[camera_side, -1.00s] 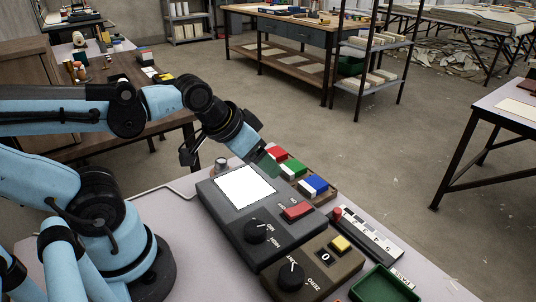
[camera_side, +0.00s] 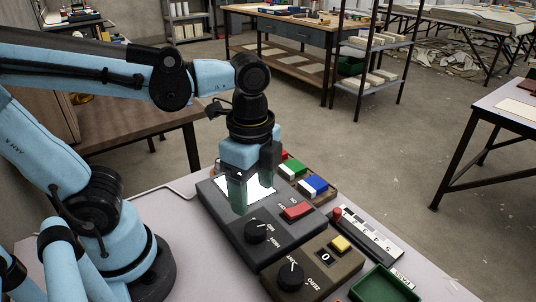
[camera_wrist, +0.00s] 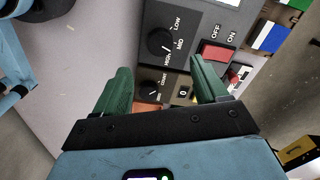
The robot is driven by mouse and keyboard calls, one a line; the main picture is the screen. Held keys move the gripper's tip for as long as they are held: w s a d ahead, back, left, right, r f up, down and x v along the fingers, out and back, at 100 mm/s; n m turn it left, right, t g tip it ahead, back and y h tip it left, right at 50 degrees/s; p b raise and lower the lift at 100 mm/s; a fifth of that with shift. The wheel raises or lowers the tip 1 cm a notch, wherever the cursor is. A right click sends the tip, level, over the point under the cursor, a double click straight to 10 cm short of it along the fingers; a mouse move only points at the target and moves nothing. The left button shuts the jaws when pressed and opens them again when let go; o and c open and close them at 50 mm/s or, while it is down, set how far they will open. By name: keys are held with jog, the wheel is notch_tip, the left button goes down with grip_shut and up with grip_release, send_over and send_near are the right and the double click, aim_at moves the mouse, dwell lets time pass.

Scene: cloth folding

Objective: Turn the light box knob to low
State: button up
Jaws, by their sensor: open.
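The light box (camera_side: 226,215) is a dark grey box with a bright white panel (camera_side: 261,187) on top. Its round black knob (camera_side: 258,232) sits near the front left corner, with LOW, MID and HIGH printed around it. In the wrist view the knob (camera_wrist: 160,42) shows above the gap between my fingers; its white mark seems to point toward HIGH. My gripper (camera_side: 253,193) points down over the white panel, behind the knob in the side view. Its green fingers (camera_wrist: 160,68) are spread apart with nothing between them, and it does not touch the knob.
A red switch (camera_side: 297,210) sits beside the knob on the light box. A brown counter box (camera_side: 318,262) with its own knob (camera_side: 290,275) and yellow button stands in front. A green tray (camera_side: 383,286) and a tray of coloured blocks (camera_side: 318,185) are nearby.

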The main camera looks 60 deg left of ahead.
aim_at(255, 227)
jog(key=shift+f, duration=4.5)
jog(key=c, duration=1.1)
